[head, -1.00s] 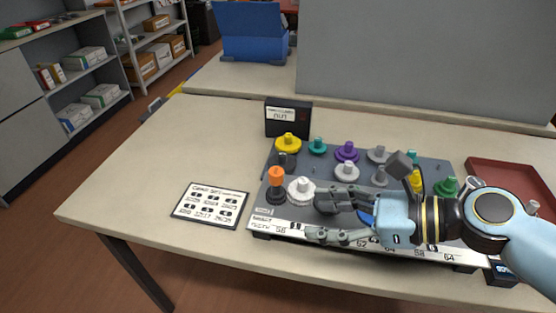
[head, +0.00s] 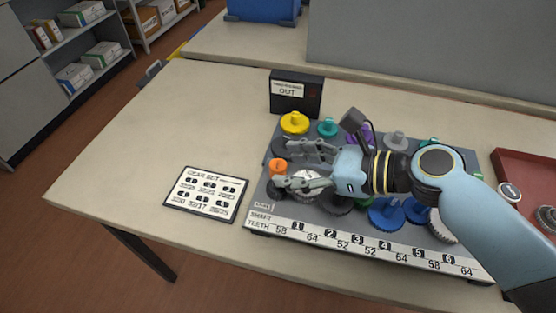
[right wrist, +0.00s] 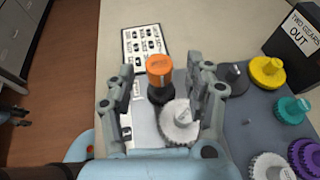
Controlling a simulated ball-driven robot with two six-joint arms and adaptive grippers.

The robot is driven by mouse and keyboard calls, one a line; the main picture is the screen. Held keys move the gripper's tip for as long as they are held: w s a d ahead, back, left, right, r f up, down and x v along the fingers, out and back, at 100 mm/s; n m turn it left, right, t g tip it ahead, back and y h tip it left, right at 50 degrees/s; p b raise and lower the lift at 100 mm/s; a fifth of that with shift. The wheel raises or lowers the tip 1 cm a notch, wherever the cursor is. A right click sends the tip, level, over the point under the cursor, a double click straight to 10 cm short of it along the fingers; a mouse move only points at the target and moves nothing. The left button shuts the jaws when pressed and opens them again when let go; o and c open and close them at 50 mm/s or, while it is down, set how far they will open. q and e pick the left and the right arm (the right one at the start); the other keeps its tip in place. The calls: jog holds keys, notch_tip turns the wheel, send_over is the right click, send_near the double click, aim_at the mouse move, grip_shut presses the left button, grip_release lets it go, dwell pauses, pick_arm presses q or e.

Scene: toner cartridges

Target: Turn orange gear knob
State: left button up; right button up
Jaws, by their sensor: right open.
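The orange knob (head: 278,166) sits on a dark base at the left end of the grey gear board (head: 262,190). In the right wrist view the orange knob (right wrist: 159,68) stands upright between and slightly beyond my fingertips, with a white gear (right wrist: 180,122) nearer to me. My right gripper (head: 296,165) is open, its fingers pointing left at the knob; it also shows in the right wrist view (right wrist: 161,78). I cannot tell whether a finger touches the knob.
Yellow (head: 295,122), teal (head: 327,127) and blue (head: 386,214) gears stand on the board. A black box marked OUT (head: 297,94) stands behind it. A gear set card (head: 206,194) lies to the left, and a red tray (head: 530,172) is at right. The table's left side is clear.

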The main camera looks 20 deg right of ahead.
aim_at(282, 166)
jog(key=x, duration=0.2)
jog(key=shift+w+a, duration=0.2)
jog(key=shift+a, duration=0.05)
jog(key=shift+w+a+f, duration=0.25)
jog(key=shift+w+a, duration=0.05)
jog(key=shift+a, duration=0.05)
pick_arm(q)
jog(key=shift+w+d, duration=0.2)
jog(key=shift+w, duration=0.85)
jog(key=shift+d, duration=0.1)
pick_arm(e)
jog(key=shift+c, duration=1.2)
pick_arm(q)
jog(key=shift+s, duration=0.35)
pick_arm(e)
grip_shut()
